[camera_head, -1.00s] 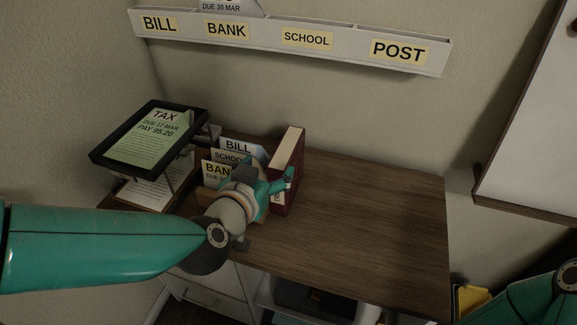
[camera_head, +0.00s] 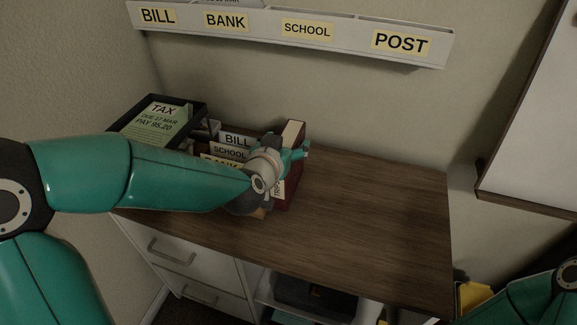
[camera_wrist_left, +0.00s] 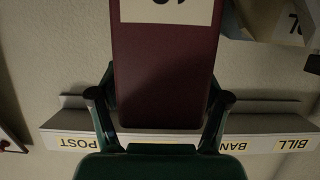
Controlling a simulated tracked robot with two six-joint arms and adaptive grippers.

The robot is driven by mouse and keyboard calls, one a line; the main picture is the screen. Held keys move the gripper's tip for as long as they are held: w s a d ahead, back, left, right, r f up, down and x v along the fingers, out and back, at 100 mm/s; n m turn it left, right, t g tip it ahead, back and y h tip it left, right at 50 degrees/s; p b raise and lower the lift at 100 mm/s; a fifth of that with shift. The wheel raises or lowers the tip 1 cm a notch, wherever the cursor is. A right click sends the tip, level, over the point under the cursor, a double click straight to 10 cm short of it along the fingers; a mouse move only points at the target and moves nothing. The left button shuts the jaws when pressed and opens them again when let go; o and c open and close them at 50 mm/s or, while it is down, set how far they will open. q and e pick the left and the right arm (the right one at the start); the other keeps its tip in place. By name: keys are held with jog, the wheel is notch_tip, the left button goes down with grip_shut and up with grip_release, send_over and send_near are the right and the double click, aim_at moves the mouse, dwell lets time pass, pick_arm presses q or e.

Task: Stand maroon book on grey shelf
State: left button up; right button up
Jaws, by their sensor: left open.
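The maroon book (camera_head: 292,188) stands upright on the desk, just right of the letter sorter. Its pale page edge shows at the top, and my left gripper covers part of it. My left gripper (camera_head: 296,154) is open at the book's upper part. In the left wrist view, the maroon book (camera_wrist_left: 163,75) fills the space between the open fingers (camera_wrist_left: 160,98), with a pale label across it. I cannot tell whether the fingers touch it. I cannot identify a grey shelf with certainty. My right gripper is out of view; only part of that arm shows.
The letter sorter (camera_head: 228,150) with several labelled envelopes and a black tray (camera_head: 190,104) with a TAX sheet stand left of the book. The desk (camera_head: 370,215) is clear on the right. A labelled wall rack (camera_head: 345,39) hangs above.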

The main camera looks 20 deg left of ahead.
pick_arm(q)
grip_shut()
jog(key=shift+r, duration=0.1)
dwell(0.3)
jog(key=shift+r, duration=0.1)
